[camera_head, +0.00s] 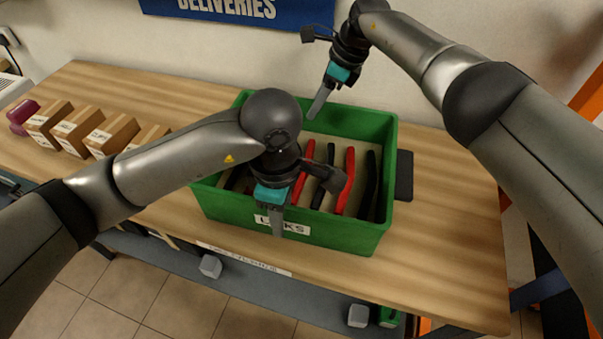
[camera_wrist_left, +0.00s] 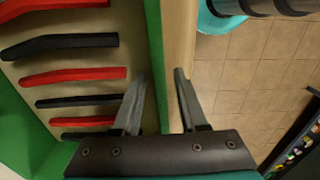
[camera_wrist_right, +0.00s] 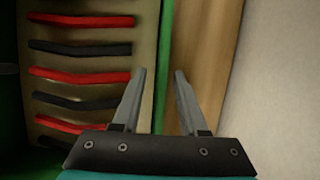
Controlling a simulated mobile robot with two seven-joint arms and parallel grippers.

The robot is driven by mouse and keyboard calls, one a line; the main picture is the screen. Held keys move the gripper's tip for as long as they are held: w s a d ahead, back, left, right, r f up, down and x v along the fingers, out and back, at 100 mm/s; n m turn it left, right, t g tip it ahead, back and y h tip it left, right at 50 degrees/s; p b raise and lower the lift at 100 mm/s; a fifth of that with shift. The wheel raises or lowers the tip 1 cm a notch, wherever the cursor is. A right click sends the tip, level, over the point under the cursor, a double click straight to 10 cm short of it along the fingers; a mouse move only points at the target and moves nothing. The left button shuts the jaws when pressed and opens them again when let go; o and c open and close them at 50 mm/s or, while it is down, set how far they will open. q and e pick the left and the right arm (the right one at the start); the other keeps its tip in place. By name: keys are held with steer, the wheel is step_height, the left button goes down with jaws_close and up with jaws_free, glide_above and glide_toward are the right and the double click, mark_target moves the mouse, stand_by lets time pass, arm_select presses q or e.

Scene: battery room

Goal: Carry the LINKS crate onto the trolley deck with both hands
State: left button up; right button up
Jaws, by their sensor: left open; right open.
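The green LINKS crate (camera_head: 335,238) stands on the wooden workbench with its label on the front wall. Several red and black bars lie inside it. My left gripper (camera_head: 277,228) is over the crate's front wall, open; in the left wrist view its fingers (camera_wrist_left: 160,95) show on either side of the green wall's edge, and I cannot tell whether they touch it. My right gripper (camera_head: 318,105) is at the far wall, open; in the right wrist view its fingers (camera_wrist_right: 160,95) point down with the green wall (camera_wrist_right: 163,60) between them. The trolley deck is not clearly in view.
The workbench (camera_head: 440,225) is clear to the right of the crate, apart from a dark flat item (camera_head: 404,175) against its side. Several small cardboard boxes (camera_head: 112,134) and a maroon item (camera_head: 22,117) stand at the left. A wall is behind.

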arm_select(q)
steer(key=shift+f, duration=0.1)
jaws_close()
arm_select(e)
jaws_close()
arm_select(q)
steer(key=shift+w, duration=0.1)
arm_select(e)
steer(key=shift+w+a, duration=0.1)
stand_by(1.1)
